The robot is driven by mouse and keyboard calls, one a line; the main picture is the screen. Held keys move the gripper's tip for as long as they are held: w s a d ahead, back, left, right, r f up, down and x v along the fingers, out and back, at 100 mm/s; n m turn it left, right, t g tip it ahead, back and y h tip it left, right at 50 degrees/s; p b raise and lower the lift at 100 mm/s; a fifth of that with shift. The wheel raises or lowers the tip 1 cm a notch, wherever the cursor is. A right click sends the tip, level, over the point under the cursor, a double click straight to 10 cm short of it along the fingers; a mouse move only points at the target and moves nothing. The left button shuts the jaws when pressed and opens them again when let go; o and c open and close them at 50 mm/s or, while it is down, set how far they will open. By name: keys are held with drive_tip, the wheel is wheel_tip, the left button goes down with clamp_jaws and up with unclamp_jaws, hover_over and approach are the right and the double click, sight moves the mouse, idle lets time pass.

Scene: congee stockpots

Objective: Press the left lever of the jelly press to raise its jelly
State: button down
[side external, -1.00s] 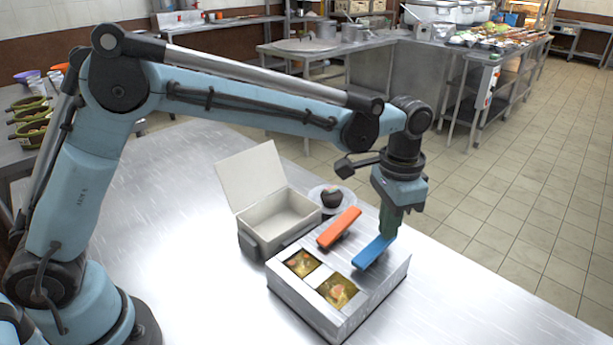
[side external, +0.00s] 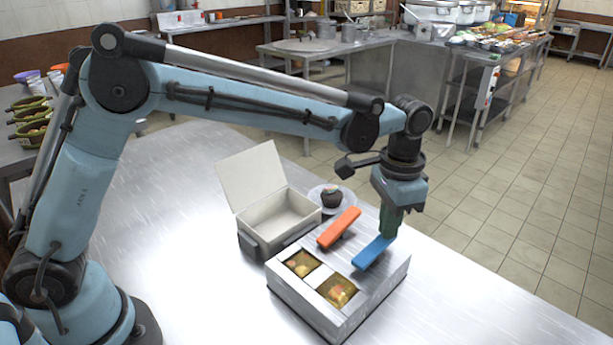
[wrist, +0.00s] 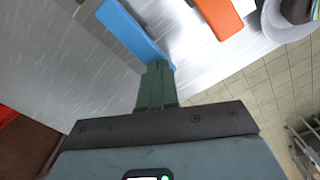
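The jelly press (side external: 365,300) is a pale metal box on the table with two square wells in its top. A far well (side external: 302,264) and a near well (side external: 337,290) each hold amber jelly with orange bits, sitting below the rim. A blue lever (side external: 371,254) and an orange lever (side external: 339,229) stick up from it; the wrist view shows blue (wrist: 133,28) left of orange (wrist: 219,15). My gripper (side external: 388,233) points down with its green fingers together at the blue lever's far end. The fingertips (wrist: 158,66) seem to touch it; the exact contact is hidden.
An open white box (side external: 280,212) with its lid up stands behind the press, close to it. A small plate (side external: 316,193) with a dark round item (side external: 332,196) sits beyond the orange lever. The table's right edge runs close behind my gripper. The front table is clear.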

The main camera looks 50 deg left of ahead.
drive_tip(key=shift+f, duration=0.4)
idle(0.3)
wheel_tip(320, 180, up, 8)
idle(1.2)
drive_tip(key=s+a+r+n+t, duration=0.3)
drive_tip(key=s+a, duration=0.4)
drive_tip(key=a, duration=0.4)
drive_tip(key=s+a+f+n+t, duration=0.3)
drive_tip(key=s+a+f, duration=0.3)
drive_tip(key=s+a, duration=0.2)
drive_tip(key=shift+s+t, duration=0.25)
drive_tip(key=shift+t, duration=0.35)
